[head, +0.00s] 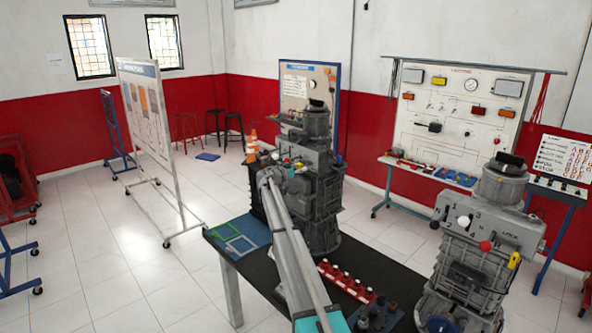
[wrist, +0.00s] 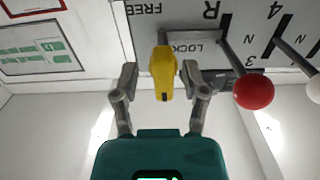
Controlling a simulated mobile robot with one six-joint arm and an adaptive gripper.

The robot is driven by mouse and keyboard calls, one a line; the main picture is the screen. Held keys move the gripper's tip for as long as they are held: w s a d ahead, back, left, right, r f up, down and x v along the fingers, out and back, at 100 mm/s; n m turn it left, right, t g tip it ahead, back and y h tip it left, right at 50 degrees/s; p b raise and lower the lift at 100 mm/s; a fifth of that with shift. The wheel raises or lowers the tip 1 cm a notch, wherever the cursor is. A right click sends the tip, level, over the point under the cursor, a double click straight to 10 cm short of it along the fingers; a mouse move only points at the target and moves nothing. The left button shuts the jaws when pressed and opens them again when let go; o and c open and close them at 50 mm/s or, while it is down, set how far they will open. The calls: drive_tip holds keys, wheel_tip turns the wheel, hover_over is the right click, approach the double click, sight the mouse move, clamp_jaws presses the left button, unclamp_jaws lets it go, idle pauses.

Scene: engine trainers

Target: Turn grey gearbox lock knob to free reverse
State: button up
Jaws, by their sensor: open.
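The lock knob is a yellow handle (wrist: 163,74) in the wrist view, on a grey plate with a LOCK label (wrist: 196,47) and the word FREE (wrist: 144,9). It points down in that picture. My gripper (wrist: 161,80) is open, with one finger on each side of the knob. Small gaps seem to show, but I cannot tell whether either finger touches it. In the head view my arm reaches to the grey gearbox (head: 324,190) on the left of the bench; the fingertips and this knob are not clear there.
A red ball lever (wrist: 254,91) stands close to the right finger, with a white ball (wrist: 314,88) beyond it. Another grey gearbox (head: 466,262) with a yellow handle (head: 514,260) stands at right. A red rack (head: 345,281) lies on the black bench (head: 262,292).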

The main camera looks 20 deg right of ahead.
clamp_jaws()
